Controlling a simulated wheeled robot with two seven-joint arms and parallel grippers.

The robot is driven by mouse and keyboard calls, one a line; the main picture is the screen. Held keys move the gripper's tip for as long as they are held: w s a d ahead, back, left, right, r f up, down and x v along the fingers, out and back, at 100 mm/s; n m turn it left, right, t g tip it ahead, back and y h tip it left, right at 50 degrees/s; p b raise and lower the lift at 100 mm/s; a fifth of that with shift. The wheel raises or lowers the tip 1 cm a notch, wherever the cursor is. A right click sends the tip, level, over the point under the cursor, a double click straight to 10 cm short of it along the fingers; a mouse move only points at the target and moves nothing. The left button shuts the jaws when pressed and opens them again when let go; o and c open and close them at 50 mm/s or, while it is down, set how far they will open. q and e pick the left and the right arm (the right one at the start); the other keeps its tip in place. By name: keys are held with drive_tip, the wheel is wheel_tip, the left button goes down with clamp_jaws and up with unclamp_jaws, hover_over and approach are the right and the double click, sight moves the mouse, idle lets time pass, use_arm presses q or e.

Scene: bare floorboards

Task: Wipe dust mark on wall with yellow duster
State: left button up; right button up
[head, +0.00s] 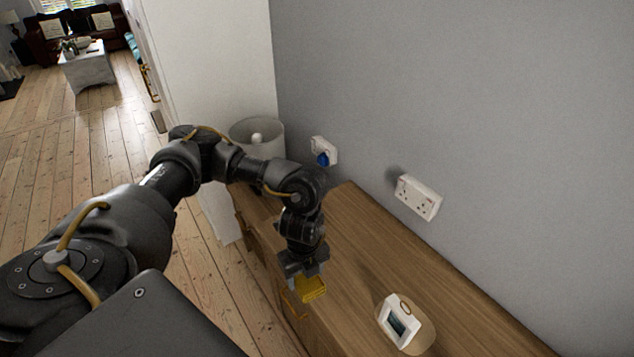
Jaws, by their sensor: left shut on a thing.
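My left gripper (304,268) points down over the front part of the wooden sideboard and is shut on the yellow duster (311,289). The duster shows as a small yellow block below the fingers. I cannot tell whether it touches the sideboard top. A dark, smudgy dust mark (392,174) is on the grey wall (450,90), just left of the double white socket. The gripper and duster are lower than the mark and apart from the wall. My right gripper is not in view.
The wooden sideboard (365,245) runs along the wall. A white device (399,321) lies on it at the right. A double socket (418,198), a socket with a blue plug (323,151) and a grey lampshade (254,132) are near. Open floorboards (60,150) lie left.

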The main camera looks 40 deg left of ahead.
use_arm(q)
drive_tip(key=shift+w+d+r+n+b, duration=0.15)
drive_tip(key=shift+w+d+n+b, duration=0.15)
drive_tip(key=shift+w+n+b, duration=0.15)
drive_tip(key=w+d+r+n+b, duration=0.5)
drive_tip(key=r+n, duration=0.3)
drive_tip(key=n, duration=0.8)
drive_tip(key=shift+d+b, duration=0.4)
drive_tip(key=shift+b, duration=0.4)
